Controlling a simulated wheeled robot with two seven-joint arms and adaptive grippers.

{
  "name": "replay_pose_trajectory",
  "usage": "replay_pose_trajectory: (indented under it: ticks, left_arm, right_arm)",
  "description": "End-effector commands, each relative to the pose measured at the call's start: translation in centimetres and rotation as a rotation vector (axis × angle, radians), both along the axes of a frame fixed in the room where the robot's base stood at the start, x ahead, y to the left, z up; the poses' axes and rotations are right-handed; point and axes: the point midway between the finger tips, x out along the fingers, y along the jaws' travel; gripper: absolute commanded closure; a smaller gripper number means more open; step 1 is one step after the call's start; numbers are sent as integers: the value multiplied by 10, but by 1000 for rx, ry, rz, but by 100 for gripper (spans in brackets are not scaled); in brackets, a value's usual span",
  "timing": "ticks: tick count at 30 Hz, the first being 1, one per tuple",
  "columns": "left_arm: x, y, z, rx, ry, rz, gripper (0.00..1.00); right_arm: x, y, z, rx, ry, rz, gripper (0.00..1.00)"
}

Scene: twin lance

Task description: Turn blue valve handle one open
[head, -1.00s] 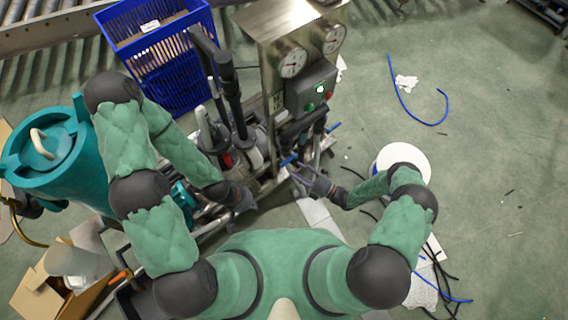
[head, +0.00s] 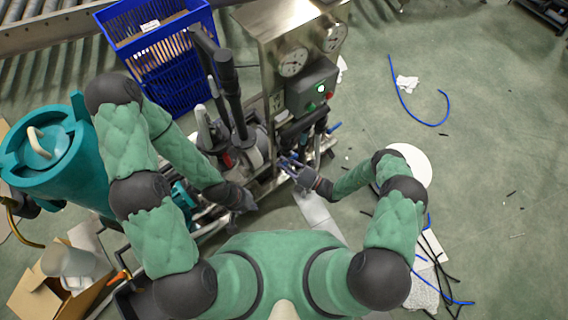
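A steel pump stand with two dial gauges (head: 293,62) and a grey control box (head: 311,88) stands at the upper middle. Blue valve handles show on its pipework: one (head: 287,160) low at the front and one (head: 334,128) further right. My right gripper (head: 291,168) reaches in from the right, its fingertips at the front blue handle. I cannot tell whether it touches the handle or how far its fingers are apart. My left gripper (head: 249,204) is low beside the pipework, left of the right gripper. Its fingers are too small and dark to read.
A blue crate (head: 178,92) stands behind on the left, near a roller conveyor (head: 60,30). A teal canister (head: 50,150) is at the far left. A white disc (head: 412,160), blue tubing (head: 420,122) and black cables lie on the floor at right.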

Motion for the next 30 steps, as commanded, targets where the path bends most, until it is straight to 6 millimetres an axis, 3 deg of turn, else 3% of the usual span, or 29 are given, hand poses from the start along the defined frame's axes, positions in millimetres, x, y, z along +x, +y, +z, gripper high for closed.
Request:
replay_pose_trajectory:
  ticks: [30]
  left_arm:
    - [0,0,0,0,0,0,100]
  right_arm:
    - [-1,0,-5,-81,-57,1,100]
